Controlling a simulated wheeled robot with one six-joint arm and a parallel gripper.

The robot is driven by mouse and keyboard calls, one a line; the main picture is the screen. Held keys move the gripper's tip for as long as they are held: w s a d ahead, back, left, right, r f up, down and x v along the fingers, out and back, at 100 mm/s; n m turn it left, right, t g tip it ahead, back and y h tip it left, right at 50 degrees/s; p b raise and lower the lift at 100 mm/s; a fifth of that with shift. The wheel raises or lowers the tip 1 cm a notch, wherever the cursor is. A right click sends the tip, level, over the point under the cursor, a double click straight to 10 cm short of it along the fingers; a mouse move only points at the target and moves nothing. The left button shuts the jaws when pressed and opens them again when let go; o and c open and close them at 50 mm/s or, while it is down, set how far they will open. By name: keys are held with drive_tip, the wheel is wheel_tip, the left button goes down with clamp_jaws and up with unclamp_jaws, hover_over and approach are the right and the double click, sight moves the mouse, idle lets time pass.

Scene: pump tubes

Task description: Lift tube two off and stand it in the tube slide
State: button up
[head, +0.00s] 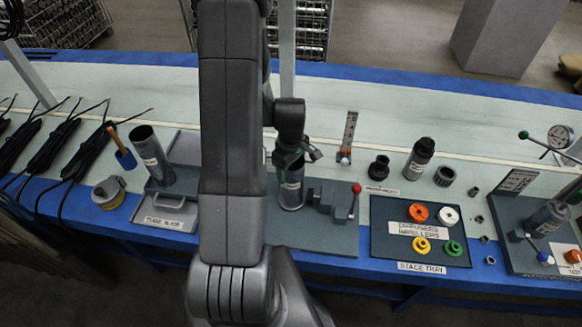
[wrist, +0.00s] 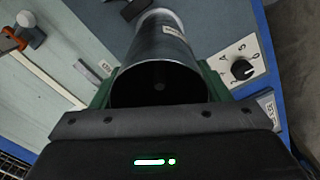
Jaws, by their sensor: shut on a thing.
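A grey metal tube (head: 291,184) with a white label too small to read stands upright on the grey fixture plate (head: 310,236). My gripper (head: 295,158) is around its top, shut on it from above. In the wrist view the green fingers (wrist: 158,82) press either side of the tube (wrist: 165,45), and its open, hollow end faces the camera. I cannot tell whether its foot touches the plate. The tube slide (head: 168,216) is to the left, partly hidden by my arm.
A clamp block (head: 326,196) with a red-knobbed lever (head: 354,198) is just right of the held tube. Further right are the stage tray (head: 400,250), a dark-capped tube (head: 419,160) and a test stand (head: 545,225). Black cables (head: 75,150) lie far left.

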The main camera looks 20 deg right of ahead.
drive_tip(key=shift+r+p, duration=0.35)
drive_tip(key=shift+r, duration=0.3)
idle(0.4)
wheel_tip(320, 180, up, 19)
drive_tip(key=p, duration=0.9)
drive_tip(key=shift+p, duration=0.4)
idle(1.9)
